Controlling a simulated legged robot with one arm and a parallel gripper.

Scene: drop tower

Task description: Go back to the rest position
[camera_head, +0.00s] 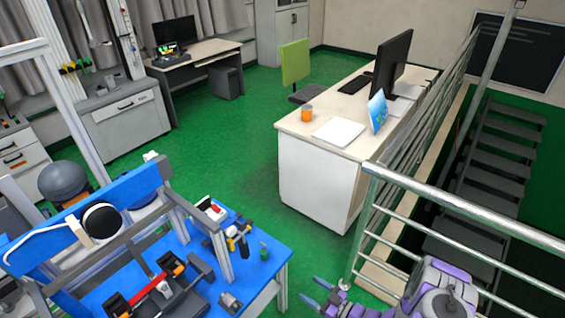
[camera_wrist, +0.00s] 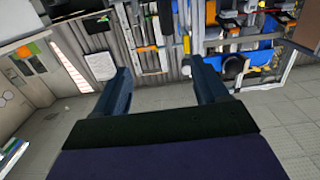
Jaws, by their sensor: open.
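My gripper (camera_head: 328,295) shows at the bottom of the head view, right of the blue workbench, with purple arm links (camera_head: 440,290) beside it near the railing. In the wrist view my gripper (camera_wrist: 160,85) has its two dark fingers wide apart with nothing between them. It is open and empty. Part of the arm is cut off by the bottom edge of the head view.
A blue workbench (camera_head: 262,245) with tools stands at the lower left. A metal railing (camera_head: 470,207) runs along a stairwell (camera_head: 495,160) at the right. A white desk (camera_head: 310,180) stands ahead. Green floor (camera_head: 220,150) between bench and desk is clear.

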